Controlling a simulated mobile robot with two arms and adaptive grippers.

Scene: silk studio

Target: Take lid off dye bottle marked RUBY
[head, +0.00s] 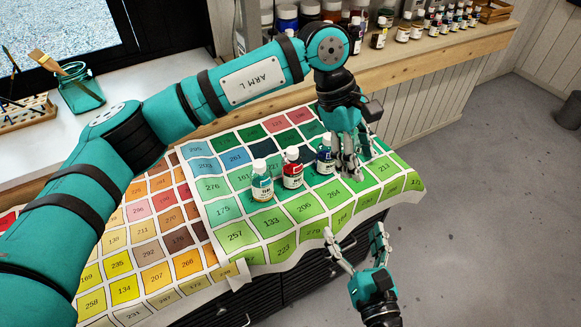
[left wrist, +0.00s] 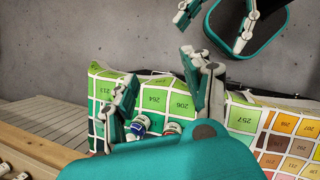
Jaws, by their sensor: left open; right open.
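A red dye bottle (head: 292,173) with a white lid stands upright on the colour-chart cloth (head: 258,240), between a teal bottle (head: 261,187) and a dark blue bottle (head: 325,161). The label writing is too small to read. My left gripper (head: 350,172) is open and empty, pointing down just right of the dark blue bottle. In the left wrist view, two white-lidded bottles, the dark blue (left wrist: 139,127) and the red (left wrist: 171,131), show low between its fingers, partly cut off by my wrist. My right gripper (head: 353,244) is open and empty, in front of the table edge.
A wooden shelf (head: 430,55) with several small bottles runs along the back. A glass jar with brushes (head: 80,92) and a wooden rack (head: 25,113) stand at the left.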

